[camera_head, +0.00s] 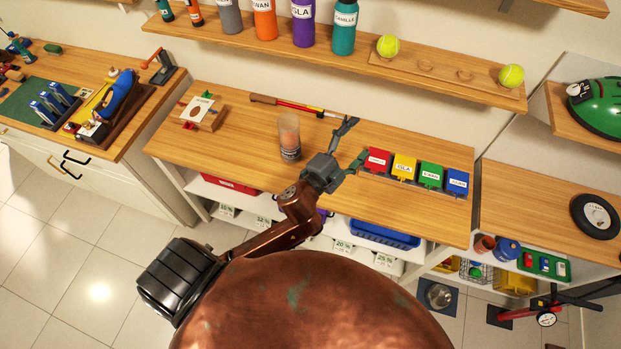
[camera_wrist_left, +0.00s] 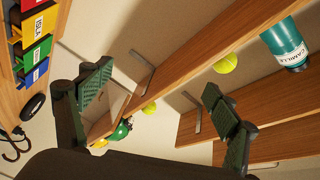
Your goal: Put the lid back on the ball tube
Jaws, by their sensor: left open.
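A clear ball tube (camera_head: 289,137) stands upright on the wooden bench, with something orange-pink inside and a dark band low down. I cannot make out a separate lid in either view. My left gripper (camera_head: 354,143) is open and empty, to the right of the tube and apart from it, near the red bin. In the left wrist view the open fingers (camera_wrist_left: 160,103) have nothing between them and face the wall shelves. My right gripper is in neither view.
Labelled red (camera_head: 377,161), yellow (camera_head: 404,167), green (camera_head: 431,175) and blue (camera_head: 457,182) bins line the bench's right side. A red-shafted tool (camera_head: 300,107) lies behind the tube. Bottles and two tennis balls (camera_head: 388,46) (camera_head: 511,76) sit on the shelf above. The bench's front left is clear.

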